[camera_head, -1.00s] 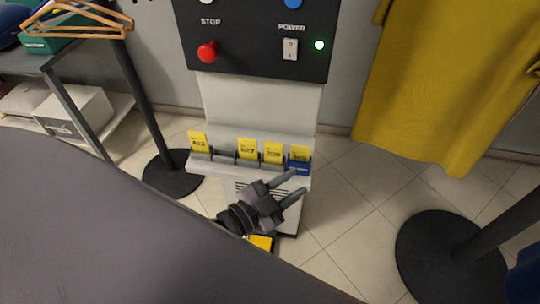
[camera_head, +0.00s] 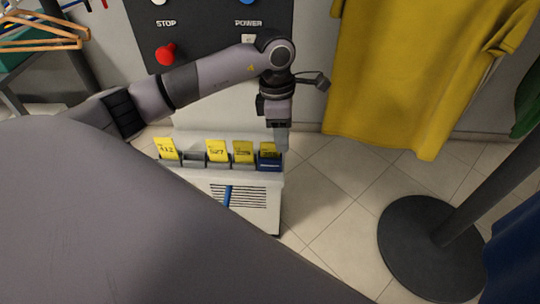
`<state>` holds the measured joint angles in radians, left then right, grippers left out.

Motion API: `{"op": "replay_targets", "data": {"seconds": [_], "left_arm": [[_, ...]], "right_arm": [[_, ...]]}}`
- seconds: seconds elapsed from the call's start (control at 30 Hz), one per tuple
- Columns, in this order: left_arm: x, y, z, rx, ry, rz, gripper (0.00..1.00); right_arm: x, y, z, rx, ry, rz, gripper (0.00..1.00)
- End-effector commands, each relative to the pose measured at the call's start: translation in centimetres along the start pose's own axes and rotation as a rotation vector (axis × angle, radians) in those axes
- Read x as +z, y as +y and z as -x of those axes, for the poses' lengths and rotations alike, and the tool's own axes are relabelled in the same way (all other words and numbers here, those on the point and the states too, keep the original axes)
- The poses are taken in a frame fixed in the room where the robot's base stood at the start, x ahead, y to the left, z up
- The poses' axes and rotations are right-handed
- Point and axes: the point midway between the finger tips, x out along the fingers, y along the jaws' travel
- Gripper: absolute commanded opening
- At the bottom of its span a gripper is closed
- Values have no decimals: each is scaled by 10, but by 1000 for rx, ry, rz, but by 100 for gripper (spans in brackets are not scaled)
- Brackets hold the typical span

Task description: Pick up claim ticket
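Yellow claim tickets stand in a low rack (camera_head: 225,173) on the front of the white machine. One ticket is at the left end (camera_head: 166,149), others are in the middle (camera_head: 217,151) and right of middle (camera_head: 243,153). The rightmost ticket (camera_head: 268,150) stands in a blue holder (camera_head: 268,164). One grey slot (camera_head: 194,159) is empty. My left gripper (camera_head: 282,143) points down beside the rightmost ticket, at the rack's right end. Its fingers show nearly edge-on, so their opening and any contact with the ticket cannot be told. My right gripper is not in view.
A black control panel (camera_head: 210,25) with a red stop button (camera_head: 166,54) is above the rack, behind my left arm. A yellow shirt (camera_head: 400,80) hangs to the right. A round black stand base (camera_head: 430,250) is on the tiled floor. Hangers (camera_head: 40,35) are upper left.

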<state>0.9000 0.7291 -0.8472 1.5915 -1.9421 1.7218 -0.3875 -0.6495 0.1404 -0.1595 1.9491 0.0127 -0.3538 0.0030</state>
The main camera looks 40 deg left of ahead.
Motion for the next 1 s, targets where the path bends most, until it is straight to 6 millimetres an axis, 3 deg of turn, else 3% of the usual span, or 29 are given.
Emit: {"op": "replay_targets", "data": {"seconds": [0.17,0.7,0.97,1.0], "left_arm": [[-22,22,14,79,105,16,36],[-34,30,-48,80,110,15,36],[-35,31,-52,82,108,15,36],[-35,31,-52,82,108,15,26]], "right_arm": [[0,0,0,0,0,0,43],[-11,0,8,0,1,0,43],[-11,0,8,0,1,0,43],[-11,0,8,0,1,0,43]]}}
